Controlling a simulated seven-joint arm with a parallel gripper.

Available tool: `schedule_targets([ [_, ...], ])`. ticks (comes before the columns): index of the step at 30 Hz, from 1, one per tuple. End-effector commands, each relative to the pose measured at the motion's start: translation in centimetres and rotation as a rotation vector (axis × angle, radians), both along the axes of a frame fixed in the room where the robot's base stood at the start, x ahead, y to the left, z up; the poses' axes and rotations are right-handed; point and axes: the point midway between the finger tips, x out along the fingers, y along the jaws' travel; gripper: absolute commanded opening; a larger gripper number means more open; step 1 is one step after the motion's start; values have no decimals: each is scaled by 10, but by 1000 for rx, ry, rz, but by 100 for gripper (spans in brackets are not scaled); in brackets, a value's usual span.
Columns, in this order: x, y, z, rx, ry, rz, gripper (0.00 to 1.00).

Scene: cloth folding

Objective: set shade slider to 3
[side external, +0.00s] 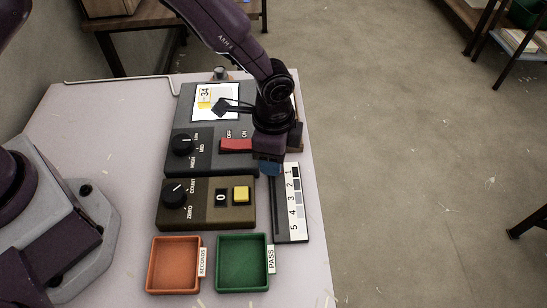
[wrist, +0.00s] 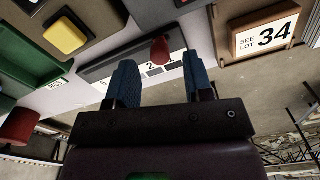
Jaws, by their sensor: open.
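The shade slider is a narrow dark panel with a white strip numbered 1 to 5 (side external: 293,207) at the right of the bench; it also shows in the wrist view (wrist: 98,74). Its red knob (wrist: 160,50) stands by the 2 and 1 end in the wrist view; its exact mark I cannot tell. In the side view the knob is hidden behind my gripper. My gripper (side external: 268,168) is over the panel's far end, near the 1. In the wrist view my gripper (wrist: 161,82) is open, its blue fingers apart, with the knob between and beyond them, not gripped.
A red OFF/ON switch (side external: 235,146) and dark dial (side external: 183,144) are left of my gripper. A box with a yellow button (side external: 241,194) is nearer. Orange (side external: 175,287) and green (side external: 243,286) trays stand at the front. A sign reading 34 (wrist: 268,38) shows in the wrist view.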

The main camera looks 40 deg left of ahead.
Motion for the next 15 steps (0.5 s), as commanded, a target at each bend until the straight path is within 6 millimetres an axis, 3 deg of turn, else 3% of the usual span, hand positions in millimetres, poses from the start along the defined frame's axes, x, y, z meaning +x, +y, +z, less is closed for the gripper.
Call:
schedule_targets([
  [6,0,0,-19,0,-1,1,47],
  [15,0,0,-20,0,-1,1,47],
])
